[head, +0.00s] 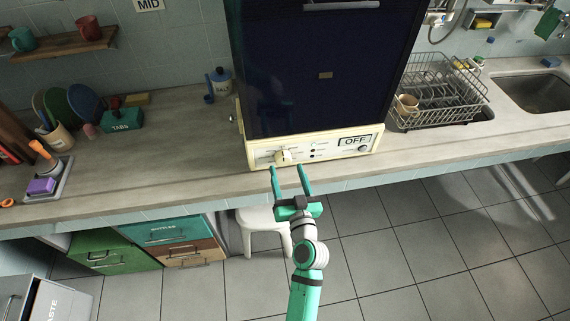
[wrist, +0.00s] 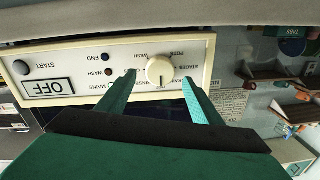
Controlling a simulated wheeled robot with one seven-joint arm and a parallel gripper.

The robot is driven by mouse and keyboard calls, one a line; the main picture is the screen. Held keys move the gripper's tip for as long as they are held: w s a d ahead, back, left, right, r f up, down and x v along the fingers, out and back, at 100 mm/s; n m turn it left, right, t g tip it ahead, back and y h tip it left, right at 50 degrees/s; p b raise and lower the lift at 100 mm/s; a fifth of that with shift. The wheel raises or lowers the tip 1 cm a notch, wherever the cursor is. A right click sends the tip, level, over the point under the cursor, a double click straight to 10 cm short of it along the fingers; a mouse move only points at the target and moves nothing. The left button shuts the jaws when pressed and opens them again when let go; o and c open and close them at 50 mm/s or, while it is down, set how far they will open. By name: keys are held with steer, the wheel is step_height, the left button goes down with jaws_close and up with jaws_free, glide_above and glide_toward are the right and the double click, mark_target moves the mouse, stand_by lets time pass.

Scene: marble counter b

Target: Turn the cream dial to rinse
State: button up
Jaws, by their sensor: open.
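The cream dial (head: 284,156) is on the left part of the cream front panel (head: 262,152) of a dark-doored machine. In the wrist view, upside down, the dial (wrist: 160,70) shows as a round knob with a raised bar and small printed words around it. Rinse seems to be among them, but the setting pointed at is hard to read. My gripper (head: 287,168) is open and empty, just in front of the panel. In the wrist view, my gripper's fingers (wrist: 159,78) appear on either side of the dial, with gaps and no visible contact.
The panel also has an OFF display (wrist: 48,87), a start button (wrist: 21,67) and small lamps. A dish rack (head: 440,95) stands right of the machine. A white stool (head: 262,222) is below the counter edge. The counter (head: 170,150) left of the machine is mostly clear.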

mark_target(284, 162)
steer(key=shift+x, duration=1.9)
steer(key=c, duration=1.1)
steer(key=shift+o, duration=0.2)
steer(key=m, duration=0.4)
steer(key=shift+f, duration=0.1)
steer(key=shift+m, duration=2.5)
steer(key=shift+f, duration=0.1)
